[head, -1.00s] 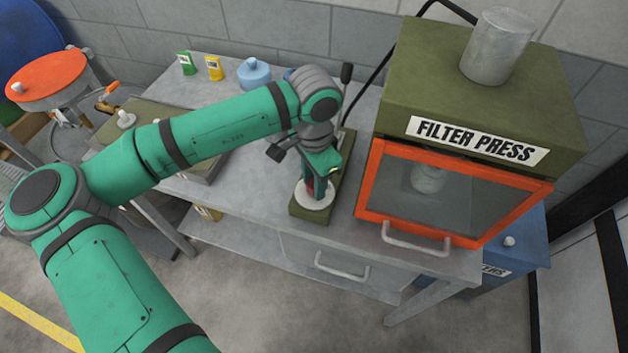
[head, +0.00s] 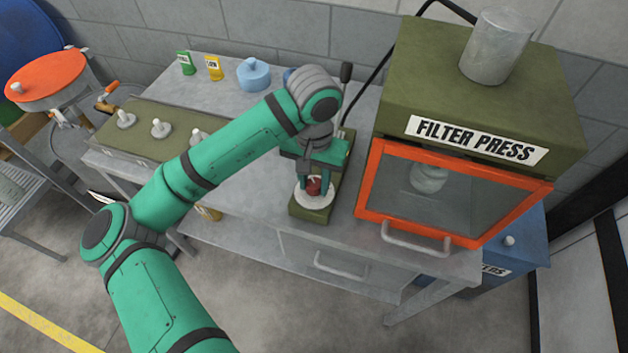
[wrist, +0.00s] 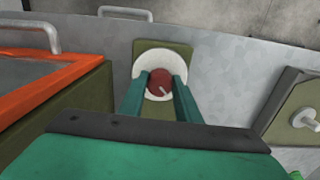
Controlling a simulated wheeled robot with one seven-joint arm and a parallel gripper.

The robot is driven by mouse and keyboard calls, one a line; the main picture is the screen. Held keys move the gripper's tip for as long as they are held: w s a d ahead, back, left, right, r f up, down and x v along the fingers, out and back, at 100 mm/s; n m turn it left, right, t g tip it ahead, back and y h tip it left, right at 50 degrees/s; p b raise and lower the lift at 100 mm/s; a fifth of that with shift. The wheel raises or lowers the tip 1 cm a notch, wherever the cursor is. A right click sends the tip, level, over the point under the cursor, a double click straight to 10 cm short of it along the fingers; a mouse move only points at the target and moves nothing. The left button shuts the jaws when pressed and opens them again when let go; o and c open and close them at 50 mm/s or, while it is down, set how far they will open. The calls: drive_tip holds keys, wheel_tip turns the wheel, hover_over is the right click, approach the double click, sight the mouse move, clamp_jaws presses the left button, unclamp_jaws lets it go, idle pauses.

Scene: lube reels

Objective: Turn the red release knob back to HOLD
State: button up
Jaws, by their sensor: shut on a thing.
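The red release knob (head: 313,187) sits on a round white plate (head: 314,201) on a small olive base (head: 311,214) on the bench. In the wrist view the red knob (wrist: 159,84) shows a pale pointer line slanting toward the lower right. My gripper (head: 313,188) comes down over the knob from above. In the wrist view its green fingers (wrist: 159,88) stand on either side of the knob and are shut on it. Any HOLD lettering on the plate is too small to make out or hidden.
The filter press (head: 470,95) with its orange-framed glass door (head: 455,195) stands close to the right of the knob. A black-knobbed lever (head: 346,73) rises behind. An olive panel with several pale knobs (head: 160,129) lies to the left. Bench space between is clear.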

sight(314, 183)
drive_tip(key=shift+n, duration=0.3)
drive_tip(key=o, duration=1.1)
drive_tip(key=shift+c, duration=0.2)
wheel_tip(314, 183, up, 11)
drive_tip(key=shift+f, duration=0.1)
